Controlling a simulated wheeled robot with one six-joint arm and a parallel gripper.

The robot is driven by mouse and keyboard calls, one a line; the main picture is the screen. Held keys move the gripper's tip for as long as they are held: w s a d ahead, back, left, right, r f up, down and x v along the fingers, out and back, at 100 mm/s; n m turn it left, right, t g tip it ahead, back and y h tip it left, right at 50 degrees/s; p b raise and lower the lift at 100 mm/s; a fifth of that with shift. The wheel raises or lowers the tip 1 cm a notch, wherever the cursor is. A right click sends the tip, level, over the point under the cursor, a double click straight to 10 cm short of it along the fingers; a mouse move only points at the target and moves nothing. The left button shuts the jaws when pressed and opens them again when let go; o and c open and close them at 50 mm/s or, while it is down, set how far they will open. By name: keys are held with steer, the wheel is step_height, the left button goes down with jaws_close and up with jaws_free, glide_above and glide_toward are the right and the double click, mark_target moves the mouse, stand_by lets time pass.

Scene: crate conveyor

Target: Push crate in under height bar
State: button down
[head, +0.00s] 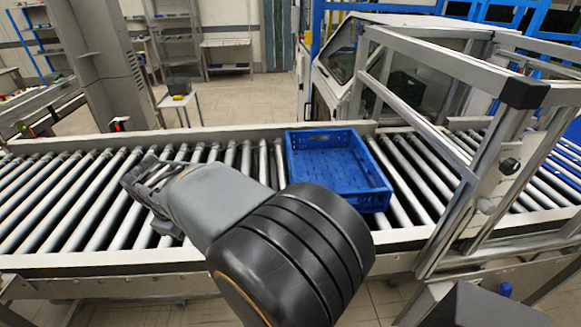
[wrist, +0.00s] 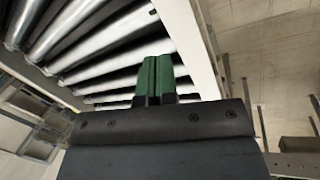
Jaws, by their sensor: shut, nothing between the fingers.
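A blue crate (head: 335,165) sits on the roller conveyor (head: 70,205), right of the middle in the head view. It looks empty, and its near left part is partly hidden behind my arm. The grey metal frame with the height bar (head: 455,66) stands over the conveyor to the right of the crate. My gripper (head: 138,178) is over the rollers to the left of the crate, apart from it. In the wrist view the green fingers (wrist: 153,78) are together with nothing between them, with rollers beyond. The crate is not in the wrist view.
Pale side rails (head: 90,262) edge the conveyor. A grey column (head: 100,60) stands behind it at the left. A machine with clear panels (head: 410,70) stands behind the frame. Rollers between my gripper and the crate are bare.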

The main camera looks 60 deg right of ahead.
steer(key=w+d+r+n+g+h+p, duration=0.1)
steer(key=d+r+n+g+h+p, duration=0.2)
steer(key=d, duration=0.9)
steer(key=w+d+r+n+g+p, duration=0.15)
steer(key=d+g, duration=0.25)
steer(key=d, duration=0.8)
steer(key=s+r+p+x, duration=0.1)
steer(key=x, duration=0.6)
steer(key=d+r+p+x, duration=0.1)
steer(key=p+x, duration=0.1)
steer(key=x, duration=0.4)
steer(key=shift+s+d+f, duration=0.2)
steer(key=shift+s+d, duration=0.1)
steer(key=shift+s, duration=0.3)
steer(key=s+d, duration=1.2)
steer(key=s, duration=0.2)
steer(key=shift+s+d+p, duration=0.2)
steer(key=shift+d+p, duration=0.1)
steer(key=shift+p, duration=0.05)
